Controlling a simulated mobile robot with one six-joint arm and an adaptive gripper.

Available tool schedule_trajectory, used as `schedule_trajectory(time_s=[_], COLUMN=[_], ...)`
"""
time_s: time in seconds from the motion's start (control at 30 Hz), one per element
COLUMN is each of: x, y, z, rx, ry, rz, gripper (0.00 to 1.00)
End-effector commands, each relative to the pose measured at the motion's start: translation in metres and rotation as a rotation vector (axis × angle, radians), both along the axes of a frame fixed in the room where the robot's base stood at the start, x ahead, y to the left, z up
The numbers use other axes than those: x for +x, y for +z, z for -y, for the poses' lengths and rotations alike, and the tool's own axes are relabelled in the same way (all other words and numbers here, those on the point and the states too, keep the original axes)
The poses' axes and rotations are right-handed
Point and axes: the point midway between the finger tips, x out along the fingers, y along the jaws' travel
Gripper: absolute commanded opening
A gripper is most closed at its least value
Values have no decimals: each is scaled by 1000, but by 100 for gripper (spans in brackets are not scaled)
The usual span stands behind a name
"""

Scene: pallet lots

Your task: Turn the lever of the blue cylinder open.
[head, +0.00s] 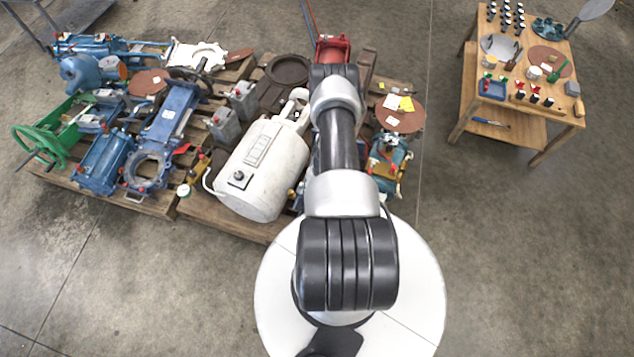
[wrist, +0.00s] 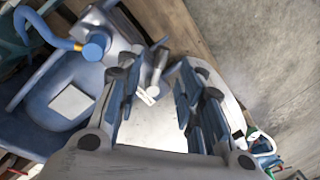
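In the head view a blue cylinder-shaped body (head: 105,160) lies on the left pallet; I cannot tell whether it is the task's cylinder, and no lever on it is clear. In the wrist view a large rounded blue body (wrist: 58,98) with a white label and a bent blue pipe fills the left side. My gripper (wrist: 160,78) is open, its fingers spread apart. Between them shows a grey stub (wrist: 155,68) with a small white tag, above a pale surface; I cannot tell whether it is a lever. My arm hides the gripper in the head view.
A white tank (head: 262,165) lies left of my arm on the pallet (head: 235,228), among grey canisters and other blue parts. A green handwheel (head: 40,145) is at far left. A wooden table (head: 510,128) with small items stands at right. The concrete floor between is clear.

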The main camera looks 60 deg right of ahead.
Motion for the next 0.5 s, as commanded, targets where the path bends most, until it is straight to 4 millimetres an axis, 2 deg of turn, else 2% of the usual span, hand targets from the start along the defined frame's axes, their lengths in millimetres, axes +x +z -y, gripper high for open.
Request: schedule_trajectory(time_s=[0.03, 0.23, 0.33, 0.5], x=[0, -5, -7, -8], y=[13, 52, 65, 75], z=[3, 8, 10, 11], rx=[-2, -1, 0, 1], ry=[-2, -1, -1, 0], rz=[2, 1, 1, 0], gripper=[35, 35, 35, 35])
